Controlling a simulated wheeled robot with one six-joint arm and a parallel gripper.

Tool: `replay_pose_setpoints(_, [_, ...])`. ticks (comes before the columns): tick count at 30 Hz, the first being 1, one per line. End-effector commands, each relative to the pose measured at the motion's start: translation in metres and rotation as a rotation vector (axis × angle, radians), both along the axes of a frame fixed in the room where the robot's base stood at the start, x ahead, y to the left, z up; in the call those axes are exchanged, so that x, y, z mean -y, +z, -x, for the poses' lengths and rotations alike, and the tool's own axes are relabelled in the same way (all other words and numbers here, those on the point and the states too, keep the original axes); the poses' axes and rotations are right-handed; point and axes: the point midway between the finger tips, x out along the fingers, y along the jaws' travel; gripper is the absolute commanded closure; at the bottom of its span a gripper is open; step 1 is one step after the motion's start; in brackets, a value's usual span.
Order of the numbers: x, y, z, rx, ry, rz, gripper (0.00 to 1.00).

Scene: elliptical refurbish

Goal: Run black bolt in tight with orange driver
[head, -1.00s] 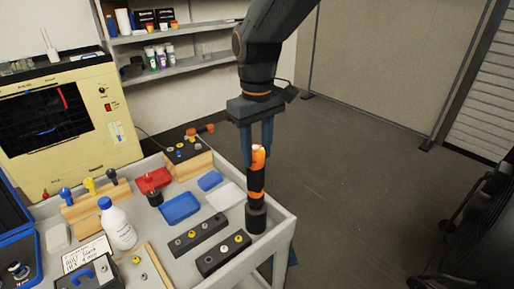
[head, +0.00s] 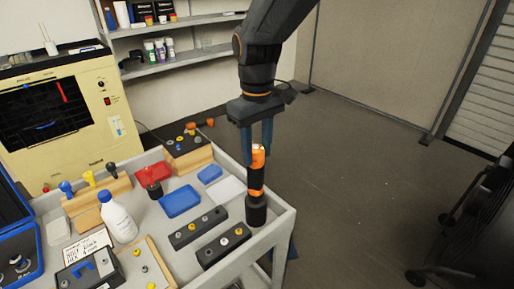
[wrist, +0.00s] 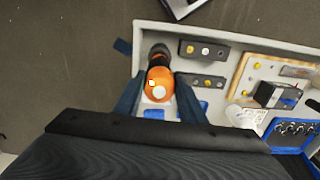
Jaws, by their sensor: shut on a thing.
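The orange driver (head: 257,175), orange and black, stands upright at the cart's right edge. My gripper (head: 257,160) is shut on its upper part from above; in the wrist view the orange top of the driver (wrist: 160,86) sits between the two blue fingers. The driver's lower end meets a dark cylinder (head: 256,212) by the cart's rim; I cannot tell whether this is a holder or part of the tool. Two dark blocks (head: 198,228) (head: 223,245) with yellow and silver bolt heads lie just left of it. I cannot pick out the black bolt for certain.
The grey cart (head: 284,222) has a raised rim. Blue trays (head: 180,201), a red tray (head: 152,173), a white bottle (head: 118,218) and a wooden stand with a bolt panel (head: 188,160) crowd it. Open floor lies to the right.

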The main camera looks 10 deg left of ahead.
Motion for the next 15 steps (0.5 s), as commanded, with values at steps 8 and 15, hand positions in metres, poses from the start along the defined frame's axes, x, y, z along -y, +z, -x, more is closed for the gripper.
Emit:
replay_pose_setpoints(8, [-0.0002, -0.0038, -0.0005, 0.002, 0.000, -0.001, 1.00])
replay_pose_setpoints(15, [-0.0003, -0.0039, -0.0004, 0.001, 0.000, -0.001, 0.42])
